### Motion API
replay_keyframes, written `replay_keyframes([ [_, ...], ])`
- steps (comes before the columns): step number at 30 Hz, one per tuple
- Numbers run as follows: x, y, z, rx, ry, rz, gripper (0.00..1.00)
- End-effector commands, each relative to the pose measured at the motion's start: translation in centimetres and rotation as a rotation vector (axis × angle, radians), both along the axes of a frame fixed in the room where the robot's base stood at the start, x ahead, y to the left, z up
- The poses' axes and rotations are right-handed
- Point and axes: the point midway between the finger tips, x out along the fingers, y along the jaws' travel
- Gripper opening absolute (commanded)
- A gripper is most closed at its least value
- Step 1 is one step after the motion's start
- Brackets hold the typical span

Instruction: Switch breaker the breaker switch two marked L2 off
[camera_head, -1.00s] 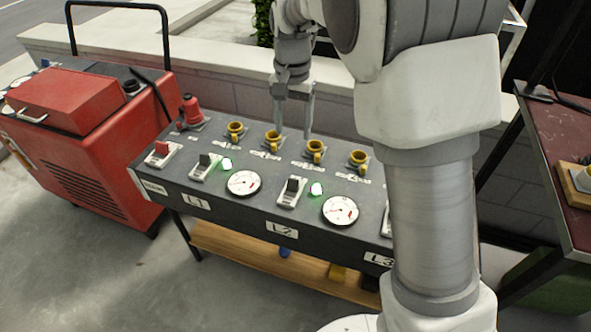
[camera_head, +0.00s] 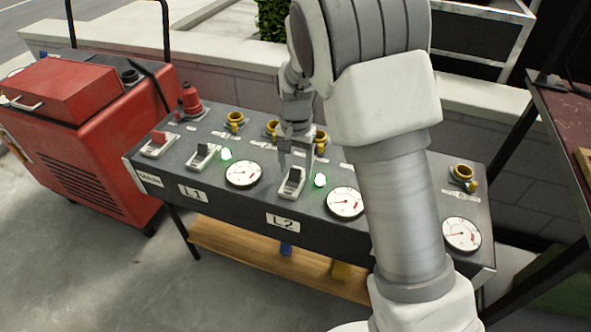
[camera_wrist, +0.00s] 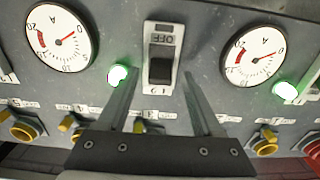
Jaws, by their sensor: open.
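The breaker switch L2 (camera_head: 292,182) is a black rocker on a white plate, on the sloping panel above the L2 label (camera_head: 284,223). The wrist view shows the same switch (camera_wrist: 160,68) with "OFF" lettering on its plate, upside down in the picture. A green lamp (camera_head: 320,180) beside it is lit. My gripper (camera_head: 296,160) is over the panel just behind the switch, its fingers pointing down. In the wrist view the open fingers (camera_wrist: 158,95) spread either side of the switch plate, with nothing between them. Whether they touch the panel I cannot tell.
The L1 switch (camera_head: 203,156) and a red switch (camera_head: 160,145) are to the left. Round gauges (camera_head: 243,173) flank the L2 switch. Yellow sockets (camera_head: 235,121) line the back of the panel. A red machine (camera_head: 90,130) stands at the left.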

Motion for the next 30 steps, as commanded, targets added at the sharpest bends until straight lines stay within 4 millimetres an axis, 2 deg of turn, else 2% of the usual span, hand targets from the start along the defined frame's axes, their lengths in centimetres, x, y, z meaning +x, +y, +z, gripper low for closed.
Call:
replay_keyframes([
  [9,0.0,-0.01,-0.25,0.0,0.0,0.0,0.68],
  [18,0.01,-0.01,-0.23,0.0,0.0,-0.001,0.14],
  [21,0.0,-0.02,-0.23,0.0,0.0,-0.001,0.0],
  [30,-0.09,0.05,-0.17,-0.005,-0.016,-0.001,0.0],
])
